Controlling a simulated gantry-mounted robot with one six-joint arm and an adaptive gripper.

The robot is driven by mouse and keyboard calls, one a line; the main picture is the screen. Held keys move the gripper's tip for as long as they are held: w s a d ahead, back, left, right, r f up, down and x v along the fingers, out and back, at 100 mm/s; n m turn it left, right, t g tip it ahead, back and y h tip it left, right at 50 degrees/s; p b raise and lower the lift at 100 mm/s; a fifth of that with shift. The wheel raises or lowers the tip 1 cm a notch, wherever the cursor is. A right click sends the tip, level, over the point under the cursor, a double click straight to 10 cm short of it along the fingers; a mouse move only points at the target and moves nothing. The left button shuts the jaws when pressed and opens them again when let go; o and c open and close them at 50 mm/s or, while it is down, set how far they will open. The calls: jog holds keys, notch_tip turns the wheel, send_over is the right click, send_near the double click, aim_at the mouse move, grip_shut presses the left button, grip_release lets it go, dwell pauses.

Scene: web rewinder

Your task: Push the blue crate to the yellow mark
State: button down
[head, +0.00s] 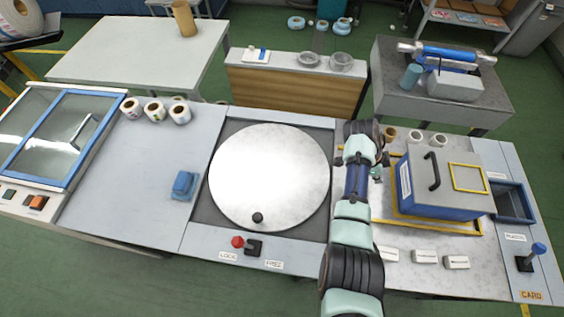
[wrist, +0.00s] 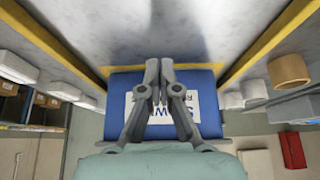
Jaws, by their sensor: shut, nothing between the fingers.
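The blue crate (head: 445,212) stands upright on the right-hand table in the head view, with a grey lid and a black handle. Its blue side with a white label fills the middle of the wrist view (wrist: 120,92). My gripper (wrist: 160,65) is shut and empty, in front of the labelled side; I cannot tell whether it touches. In the head view my gripper (head: 377,173) is at the crate's left side, partly hidden by my arm. Yellow lines (head: 425,226) run on the table around the crate. A yellow square outline (head: 468,177) lies on the lid; which is the mark is unclear.
White labelled blocks (head: 424,256) stand in front of the crate, and small rolls (head: 413,136) behind it. A blue-rimmed bin (head: 513,203) is close on its right. A round turntable (head: 268,175) lies left of my arm.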

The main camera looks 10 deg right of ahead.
jog(key=w+a, duration=0.1)
jog(key=a, duration=0.1)
jog(key=w+a, duration=0.1)
jog(key=a, duration=0.2)
jog(key=w+a, duration=0.1)
jog(key=a, duration=0.1)
jog(key=shift+a, duration=0.2)
notch_tip(320, 180, up, 15)
jog(key=w+a+p, duration=0.1)
jog(key=a+p, duration=0.1)
jog(key=p, duration=1)
jog(key=shift+a, duration=0.35)
